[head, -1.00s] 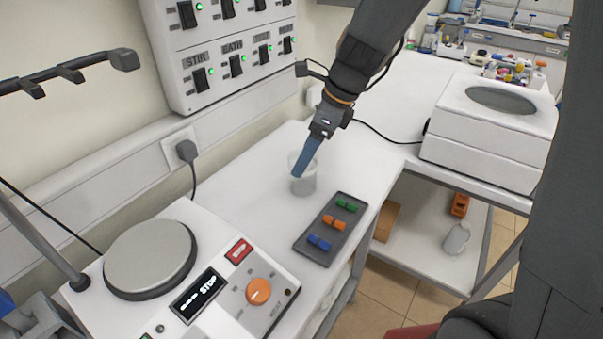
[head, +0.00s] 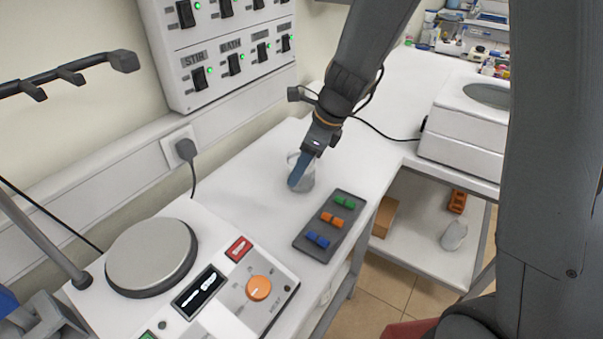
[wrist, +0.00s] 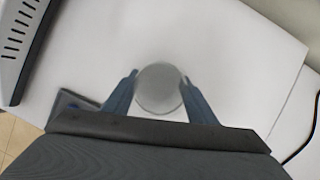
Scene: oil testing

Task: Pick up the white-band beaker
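The beaker (head: 306,181) is a small clear glass standing upright on the white bench. My gripper (head: 295,184) points down at it, its blue fingers partly hiding it. In the wrist view the beaker (wrist: 160,92) shows as a greyish round disc between the two blue fingers of my gripper (wrist: 158,76). One finger is on each side, close to the glass. The fingers are spread; I cannot tell if either touches. The white band cannot be made out.
A dark tray (head: 305,243) with green, orange and blue pieces lies in front of the beaker. A hotplate stirrer (head: 218,308) stands at the left front. A white bath unit (head: 462,140) stands at the right. Bench space behind the beaker is clear.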

